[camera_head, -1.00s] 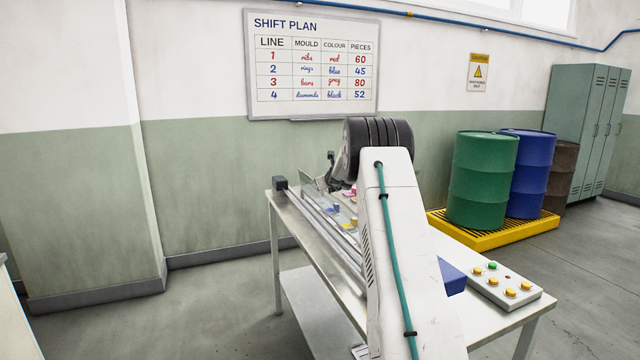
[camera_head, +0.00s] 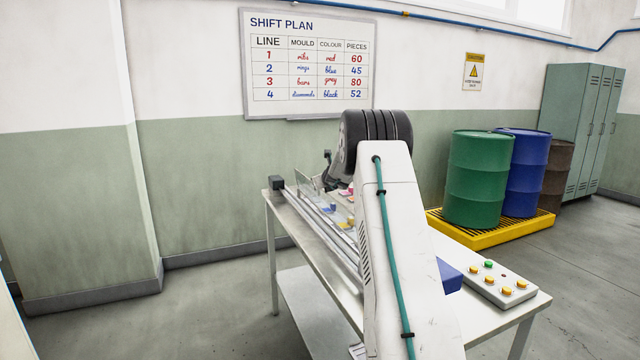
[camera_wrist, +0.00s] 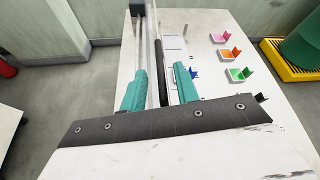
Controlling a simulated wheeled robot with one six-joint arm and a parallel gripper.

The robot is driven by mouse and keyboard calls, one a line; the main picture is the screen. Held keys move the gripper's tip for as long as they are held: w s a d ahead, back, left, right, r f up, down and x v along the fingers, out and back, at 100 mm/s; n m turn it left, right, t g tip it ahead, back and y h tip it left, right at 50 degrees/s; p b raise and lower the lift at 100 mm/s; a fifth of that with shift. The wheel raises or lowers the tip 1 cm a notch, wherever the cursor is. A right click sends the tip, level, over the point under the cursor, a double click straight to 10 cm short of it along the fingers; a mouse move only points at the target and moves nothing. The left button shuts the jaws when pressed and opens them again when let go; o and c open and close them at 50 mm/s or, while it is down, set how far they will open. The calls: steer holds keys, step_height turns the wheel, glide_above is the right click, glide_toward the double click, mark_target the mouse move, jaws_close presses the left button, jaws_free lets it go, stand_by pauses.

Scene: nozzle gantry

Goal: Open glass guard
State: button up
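The glass guard (camera_head: 309,186) shows in the head view as a small clear panel at the far end of the metal table, partly behind my arm. In the wrist view, my gripper (camera_wrist: 160,72) has its two teal fingers apart. A dark straight bar (camera_wrist: 158,58) runs lengthwise between the fingers, with gaps visible on both sides. It looks like the guard's handle or edge, but I cannot tell for certain. In the head view my gripper is mostly hidden behind my arm.
A metal rail (camera_head: 318,217) runs along the table's left side. Small pink, orange and green trays (camera_wrist: 229,54) stand right of the fingers. A button box (camera_head: 490,283) sits at the table's right front. Drums (camera_head: 475,180) stand on a yellow pallet (camera_head: 490,235) beyond.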

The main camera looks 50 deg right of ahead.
steer(key=v, duration=0.6)
steer(key=shift+a, duration=0.1)
stand_by(0.4)
steer(key=s+a+n+g+y, duration=0.2)
steer(key=s+a+n+y, duration=0.25)
steer(key=a+n, duration=0.6)
steer(key=s+a+n+g+y, duration=0.1)
steer(key=s+a+n+y, duration=0.35)
steer(key=a, duration=1.05)
steer(key=s+a+n+g+y, duration=0.2)
steer(key=s+a+n, duration=0.3)
steer(key=a+n, duration=0.6)
steer(key=s+a+n+g+h, duration=0.1)
steer(key=s+a+n, duration=0.3)
steer(key=s, duration=0.6)
steer(key=s+a+n+g+h, duration=0.2)
steer(key=s+a+n, duration=0.2)
steer(key=s+a, duration=0.3)
steer(key=s+a+n+g+h, duration=0.1)
steer(key=s+a+n, duration=0.3)
steer(key=s, duration=1.1)
steer(key=shift+a+r+n+g+h, duration=0.4)
steer(key=shift+a+g, duration=0.3)
steer(key=shift+a, duration=0.6)
